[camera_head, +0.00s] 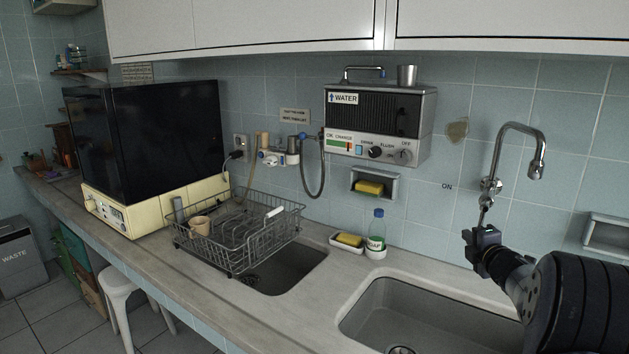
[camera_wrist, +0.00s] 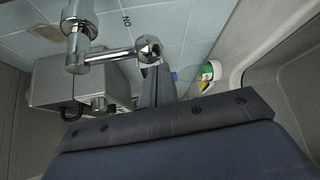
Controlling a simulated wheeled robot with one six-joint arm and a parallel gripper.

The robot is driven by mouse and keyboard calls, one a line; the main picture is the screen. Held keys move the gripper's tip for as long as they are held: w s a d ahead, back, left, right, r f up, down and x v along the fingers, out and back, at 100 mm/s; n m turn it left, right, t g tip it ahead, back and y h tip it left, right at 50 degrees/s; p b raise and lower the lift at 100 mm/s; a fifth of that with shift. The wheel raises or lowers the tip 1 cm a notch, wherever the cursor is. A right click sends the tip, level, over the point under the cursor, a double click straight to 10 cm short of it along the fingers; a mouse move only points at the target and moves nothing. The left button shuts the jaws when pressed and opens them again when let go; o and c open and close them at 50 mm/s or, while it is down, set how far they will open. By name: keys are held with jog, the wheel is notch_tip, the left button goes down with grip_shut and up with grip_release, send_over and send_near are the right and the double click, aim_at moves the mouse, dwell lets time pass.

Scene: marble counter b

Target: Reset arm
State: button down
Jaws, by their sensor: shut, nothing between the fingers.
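My arm reaches in from the right of the head view. My gripper (camera_head: 483,213) points up in front of the wall faucet (camera_head: 518,150), above the back edge of the right sink (camera_head: 430,312). Its fingers look thin and closed together, with nothing held. In the wrist view the shut fingers (camera_wrist: 158,84) show past the dark gripper body. The metal faucet (camera_wrist: 92,56) looms close there, partly in front of the fingers in the picture. I cannot tell whether the gripper touches the faucet.
A soap bottle (camera_head: 376,234) and a sponge dish (camera_head: 347,245) stand behind the sinks. A wire dish rack (camera_head: 240,237) holds a cup (camera_head: 200,225). The water heater (camera_head: 378,124) hangs on the wall, and upper cabinets (camera_head: 250,25) overhang the counter.

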jog(key=shift+s+d+r, duration=0.1)
jog(key=shift+d, duration=0.2)
jog(key=shift+a, duration=0.1)
